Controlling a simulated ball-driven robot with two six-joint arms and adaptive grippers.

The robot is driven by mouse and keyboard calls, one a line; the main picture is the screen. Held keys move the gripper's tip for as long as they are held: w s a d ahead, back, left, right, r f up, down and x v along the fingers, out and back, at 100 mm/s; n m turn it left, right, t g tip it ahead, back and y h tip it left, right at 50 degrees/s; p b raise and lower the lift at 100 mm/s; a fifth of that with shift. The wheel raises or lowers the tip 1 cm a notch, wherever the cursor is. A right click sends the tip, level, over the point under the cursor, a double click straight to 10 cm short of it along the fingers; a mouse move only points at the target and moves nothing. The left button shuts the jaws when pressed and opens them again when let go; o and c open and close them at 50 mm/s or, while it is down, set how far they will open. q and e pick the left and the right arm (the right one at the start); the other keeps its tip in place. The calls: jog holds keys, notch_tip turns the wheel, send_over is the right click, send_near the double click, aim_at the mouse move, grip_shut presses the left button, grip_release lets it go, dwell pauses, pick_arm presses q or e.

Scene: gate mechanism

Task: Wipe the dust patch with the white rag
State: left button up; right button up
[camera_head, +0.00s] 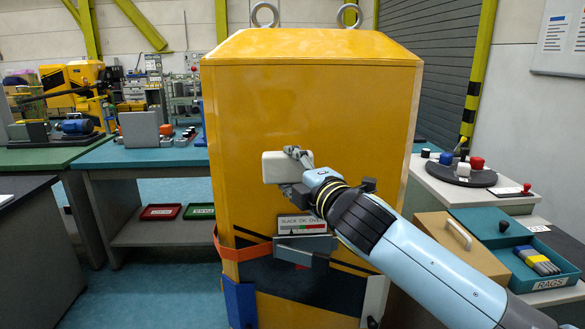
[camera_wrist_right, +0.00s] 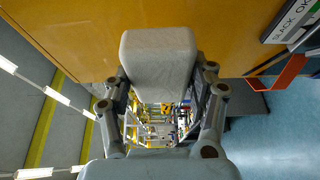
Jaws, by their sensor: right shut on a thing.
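The white rag (camera_head: 280,168) is a pale block in front of the upright yellow cabinet face (camera_head: 310,105). My right gripper (camera_head: 297,160) is shut on the rag from its right side. In the right wrist view the rag (camera_wrist_right: 158,62) sits between the two fingers of my right gripper (camera_wrist_right: 160,88), with its far end at or very near the yellow panel (camera_wrist_right: 80,35). I cannot tell for sure whether it touches. No dust patch can be made out; it may be faint or behind the rag. My left gripper is not in view.
Below the rag, the cabinet carries a labelled plate (camera_head: 302,225), a grey bracket (camera_head: 305,246) and an orange strap (camera_head: 243,250). At right stand a box marked RAGS (camera_head: 540,265) and a control panel with knobs (camera_head: 465,172). The upper cabinet face is clear.

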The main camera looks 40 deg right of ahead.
jog(key=shift+s+a, duration=0.4)
jog(key=shift+s, duration=0.25)
jog(key=shift+s+a, duration=0.35)
jog(key=shift+s, duration=0.25)
